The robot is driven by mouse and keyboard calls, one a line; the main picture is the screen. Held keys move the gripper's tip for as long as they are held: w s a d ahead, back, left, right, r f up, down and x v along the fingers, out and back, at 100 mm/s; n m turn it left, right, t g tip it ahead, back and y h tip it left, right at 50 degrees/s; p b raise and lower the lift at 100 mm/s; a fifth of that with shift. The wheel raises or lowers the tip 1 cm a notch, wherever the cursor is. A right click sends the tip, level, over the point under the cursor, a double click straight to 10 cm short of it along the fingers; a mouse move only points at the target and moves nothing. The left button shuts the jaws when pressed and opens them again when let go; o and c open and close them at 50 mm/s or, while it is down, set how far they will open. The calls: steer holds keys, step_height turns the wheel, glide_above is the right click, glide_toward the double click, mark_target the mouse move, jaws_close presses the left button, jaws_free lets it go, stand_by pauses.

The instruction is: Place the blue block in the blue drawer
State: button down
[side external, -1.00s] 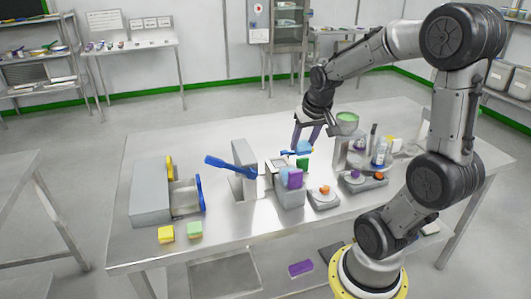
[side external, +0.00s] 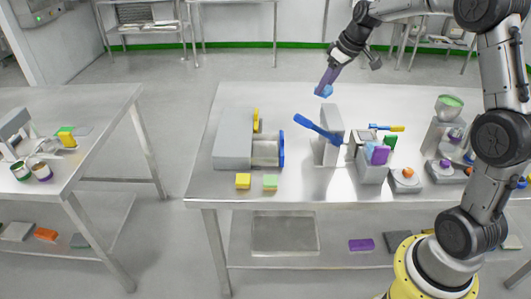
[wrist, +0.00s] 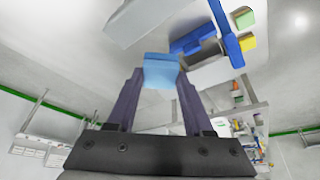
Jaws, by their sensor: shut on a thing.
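My gripper (side external: 326,80) is shut on the light blue block (side external: 323,91) and holds it in the air above the back of the table. In the wrist view the blue block (wrist: 161,70) sits between both fingertips. The grey drawer cabinet (side external: 233,138) stands on the left part of the table, to the left of and below my gripper in the side view. Its blue-fronted drawer (side external: 281,149) is pulled out to the right and its interior looks empty. A yellow-fronted drawer (side external: 256,119) is on the cabinet's far part. How far it is open is unclear.
A grey upright stand (side external: 332,125) with a blue lever (side external: 318,130) stands right of the drawer. A yellow block (side external: 243,181) and a green-topped block (side external: 270,183) lie before the cabinet. A grey bin (side external: 372,170) with coloured blocks and small apparatus crowd the right side.

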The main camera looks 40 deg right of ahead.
steer(key=w+a+f+n, duration=0.2)
steer(key=w+a+f, duration=0.25)
steer(key=w, duration=0.25)
steer(key=n+y, duration=0.1)
steer(key=n, duration=0.1)
glide_above(263, 152)
steer(key=s+d, duration=0.1)
step_height(263, 152, down, 6)
steer(key=shift+g, duration=0.3)
step_height(263, 152, down, 5)
steer(key=shift+s+a, duration=0.15)
steer(key=shift+f, duration=2.65)
steer(key=shift+f, duration=0.15)
steer(key=shift+c, duration=1.5)
jaws_free()
